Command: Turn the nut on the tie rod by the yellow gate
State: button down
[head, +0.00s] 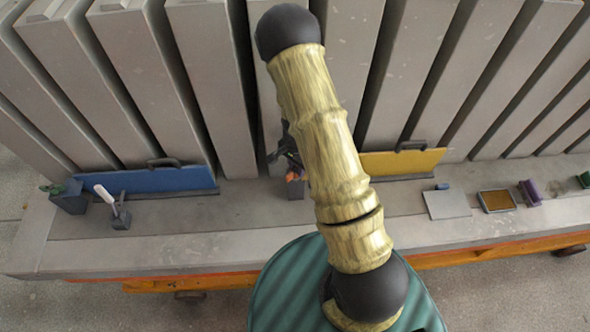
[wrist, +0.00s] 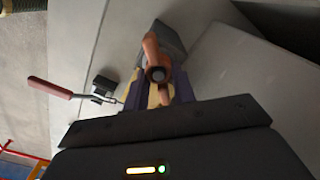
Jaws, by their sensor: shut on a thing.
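The orange wing nut (wrist: 152,50) sits on a tie rod (wrist: 158,74), whose round end faces the wrist camera. A grey block (wrist: 170,40) is behind it. In the head view a bit of orange (head: 295,178) shows beside my arm, left of the yellow gate (head: 405,163). My gripper (wrist: 160,95) is shut on the nut, with one wing between its jaws and the other standing clear. In the head view my arm covers part of the yellow gate, and my gripper (head: 290,158) is only partly visible.
A red-handled lever (wrist: 50,88) is left of the nut in the wrist view. A blue gate (head: 165,180), a white-handled lever (head: 105,193) and a green nut (head: 50,188) are at left. Tall grey panels stand behind.

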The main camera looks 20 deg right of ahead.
aim_at(297, 168)
jog(key=shift+r, duration=0.1)
jog(key=m+p, duration=0.1)
jog(key=m, duration=0.1)
jog(key=shift+d+m, duration=0.1)
jog(key=shift+m, duration=0.6)
jog(key=c, duration=1.1)
grip_release()
notch_tip(297, 168, up, 17)
jog(key=shift+r+b, duration=0.15)
jog(key=shift+b, duration=0.7)
jog(key=shift+s, duration=0.1)
